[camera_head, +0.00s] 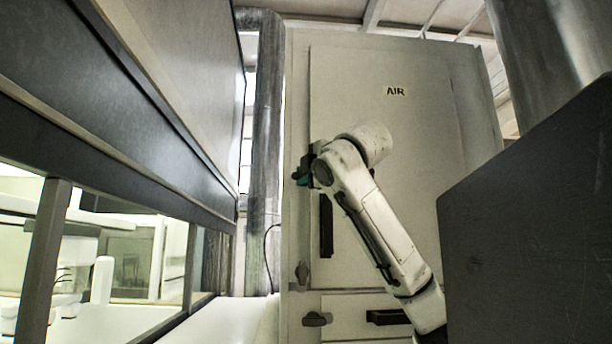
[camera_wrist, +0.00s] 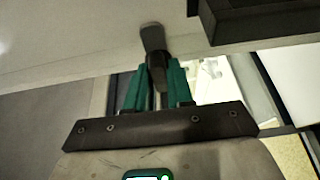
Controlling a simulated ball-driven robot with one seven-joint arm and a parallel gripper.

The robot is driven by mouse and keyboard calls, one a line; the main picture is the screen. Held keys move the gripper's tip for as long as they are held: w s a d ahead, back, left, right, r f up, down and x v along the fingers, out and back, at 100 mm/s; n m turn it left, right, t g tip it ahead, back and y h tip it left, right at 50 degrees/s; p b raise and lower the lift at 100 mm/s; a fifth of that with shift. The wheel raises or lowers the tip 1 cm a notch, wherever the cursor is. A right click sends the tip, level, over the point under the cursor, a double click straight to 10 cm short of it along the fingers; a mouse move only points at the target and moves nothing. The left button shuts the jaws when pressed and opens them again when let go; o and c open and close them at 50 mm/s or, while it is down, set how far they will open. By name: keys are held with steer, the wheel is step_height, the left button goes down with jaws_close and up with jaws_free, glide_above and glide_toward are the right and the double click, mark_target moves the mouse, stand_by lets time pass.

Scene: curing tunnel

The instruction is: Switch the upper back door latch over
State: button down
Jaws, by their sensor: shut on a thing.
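The upper back door latch (camera_wrist: 152,38) is a dark grey lever on the pale door face in the wrist view. Its rounded top end stands clear, and its lower part runs down between the teal fingers of my gripper (camera_wrist: 158,72). The fingers are shut on it from both sides. In the head view my gripper (camera_head: 303,177) is at the left edge of the tall door (camera_head: 420,140) marked AIR, above the long dark handle. There my wrist and fingers hide the latch.
A long dark handle (camera_head: 326,228) stands out below my gripper. A dark panel (camera_head: 535,220) fills the right foreground. A glazed wall (camera_head: 130,250) runs along the left.

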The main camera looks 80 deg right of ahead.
steer(key=shift+f+m+b, duration=0.15)
steer(key=shift+m+b, duration=0.15)
steer(key=shift+b, duration=0.1)
steer(key=shift+w+f+m+g+h+b, duration=0.1)
steer(key=shift+m+g+h+b, duration=0.95)
steer(key=shift+m, duration=2.6)
steer(key=shift+w+f+m+g+h+b, duration=0.15)
steer(key=shift+m+g+h+b, duration=0.4)
steer(key=shift+m+h, duration=2)
steer(key=shift+w+r+m+g+h+b, duration=0.15)
steer(key=shift+m+g+b, duration=0.6)
steer(key=shift+m, duration=3.95)
steer(key=shift+f+g, duration=0.1)
steer(key=shift+g, duration=0.15)
steer(key=c, duration=1.1)
jaws_free()
steer(key=shift+a, duration=0.1)
steer(key=b+v, duration=0.3)
steer(key=v, duration=0.7)
steer(key=shift+s+a+f+b, duration=0.1)
steer(key=shift+a+f+b, duration=0.1)
steer(key=shift+a+b, duration=0.15)
